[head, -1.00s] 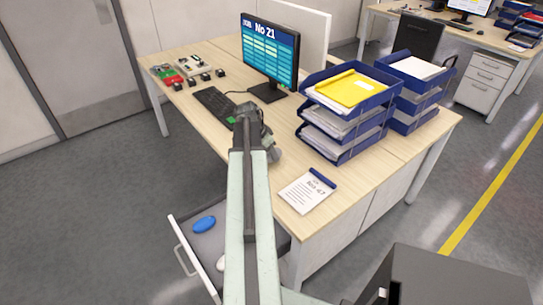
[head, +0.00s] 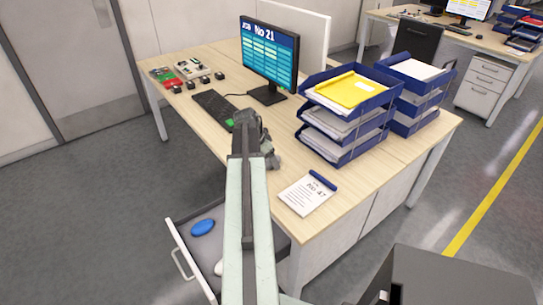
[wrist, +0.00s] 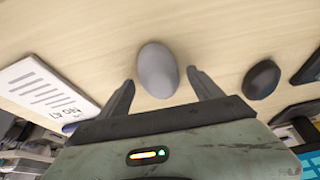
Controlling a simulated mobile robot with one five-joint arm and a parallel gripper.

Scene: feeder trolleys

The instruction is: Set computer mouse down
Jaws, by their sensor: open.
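A grey oval computer mouse (wrist: 157,70) rests on the light wood desk (wrist: 215,30) in the wrist view. My gripper (wrist: 160,88) is open, with one dark finger on each side of the mouse. A small gap shows between the mouse and each finger. In the head view my gripper (head: 271,158) is low over the desk near its front edge, and my arm and wrist hide most of the mouse there.
A black rounded object (wrist: 261,80) lies to the right. The keyboard (head: 213,107), monitor (head: 270,60), notepad (head: 307,192) and blue paper trays (head: 345,125) stand around. Below is an open drawer (head: 180,225) holding a blue oval object (head: 203,228) and a partly hidden white one.

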